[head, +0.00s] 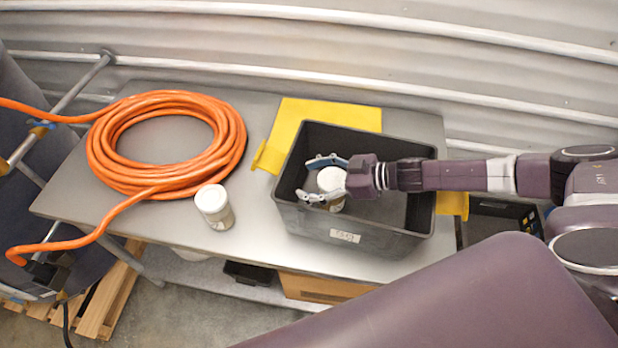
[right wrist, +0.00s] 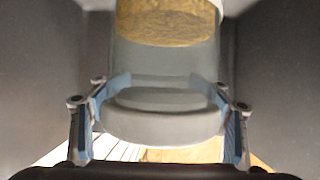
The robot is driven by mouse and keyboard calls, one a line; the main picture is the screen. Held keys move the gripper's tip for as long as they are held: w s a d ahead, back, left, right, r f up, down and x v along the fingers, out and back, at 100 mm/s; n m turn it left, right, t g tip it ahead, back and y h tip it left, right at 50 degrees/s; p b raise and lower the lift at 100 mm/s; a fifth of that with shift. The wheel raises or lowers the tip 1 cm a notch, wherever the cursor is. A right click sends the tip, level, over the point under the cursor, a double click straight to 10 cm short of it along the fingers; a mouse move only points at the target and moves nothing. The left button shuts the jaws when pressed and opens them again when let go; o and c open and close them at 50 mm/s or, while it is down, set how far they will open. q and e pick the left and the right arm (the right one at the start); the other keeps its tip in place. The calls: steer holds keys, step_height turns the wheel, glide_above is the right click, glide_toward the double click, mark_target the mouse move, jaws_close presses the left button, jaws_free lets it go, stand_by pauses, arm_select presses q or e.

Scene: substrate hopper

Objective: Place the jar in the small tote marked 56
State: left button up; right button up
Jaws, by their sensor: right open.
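A clear jar with a white lid (head: 331,180) is inside the dark grey tote (head: 420,222) on the table. The tote has a white front label (head: 345,236), too small for me to read surely. My right gripper (head: 324,180) reaches into the tote from the right. Its blue-grey fingers are open on either side of the jar. In the right wrist view the jar (right wrist: 165,65), with brown contents, lies between the two spread fingers (right wrist: 162,120). A second white-lidded jar (head: 213,205) stands upright on the table left of the tote. My left gripper is out of view.
A coil of orange hose (head: 100,150) covers the table's left part. A yellow sheet (head: 310,115) lies behind the tote. The grey table (head: 265,235) has free room between hose and tote. A black bin (head: 495,212) is at the right. Corrugated wall stands behind.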

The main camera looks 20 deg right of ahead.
mark_target(330, 178)
steer(key=b+v, duration=0.2)
steer(key=v, duration=0.4)
steer(key=shift+d, duration=0.15)
steer(key=shift+s+d+r, duration=0.4)
steer(key=shift+s+d, duration=0.05)
steer(key=shift+w, duration=0.1)
